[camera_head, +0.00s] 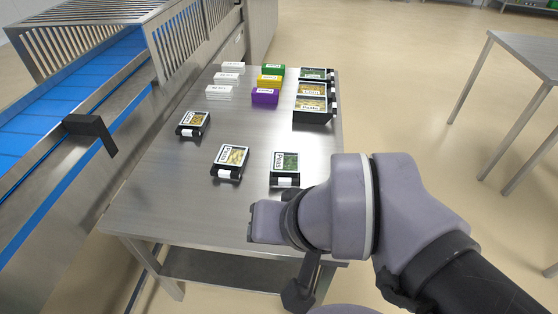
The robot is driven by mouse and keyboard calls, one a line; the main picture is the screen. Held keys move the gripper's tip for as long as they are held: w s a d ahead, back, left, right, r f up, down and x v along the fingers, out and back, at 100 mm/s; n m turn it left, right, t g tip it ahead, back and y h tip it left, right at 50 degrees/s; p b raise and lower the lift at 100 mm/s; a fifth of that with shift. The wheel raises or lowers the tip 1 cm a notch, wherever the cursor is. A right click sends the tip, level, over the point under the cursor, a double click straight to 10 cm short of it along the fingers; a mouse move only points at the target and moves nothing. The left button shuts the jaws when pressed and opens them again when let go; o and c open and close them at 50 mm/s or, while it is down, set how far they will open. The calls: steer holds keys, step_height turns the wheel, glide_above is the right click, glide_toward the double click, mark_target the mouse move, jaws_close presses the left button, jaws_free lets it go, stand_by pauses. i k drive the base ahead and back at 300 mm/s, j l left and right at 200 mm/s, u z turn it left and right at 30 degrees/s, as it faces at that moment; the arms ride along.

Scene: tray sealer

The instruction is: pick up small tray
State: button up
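Several black trays with printed labels lie on the steel table (160,205). One small tray (192,123) with a "Corn" label is at the left. Another small tray (231,161) is at the front middle, with pale yellow contents. A third small tray (284,166), with a green label, is at the front right, just beyond my arm. The end of my arm with my gripper (252,222) is over the front of the table, nearer than these trays and apart from them. Its fingers are not clearly visible, so I cannot tell whether it is open or shut.
More black trays (311,108) stand in a column at the table's back right. White, green, yellow and purple (265,97) blocks sit beside them. A blue conveyor (75,78) with a metal guard (95,38) runs along the left. The table's left front is clear.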

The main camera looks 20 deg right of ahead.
mark_target(230, 162)
steer(key=i+j+u, duration=0.15)
steer(key=i+j, duration=0.5)
steer(key=i, duration=0.15)
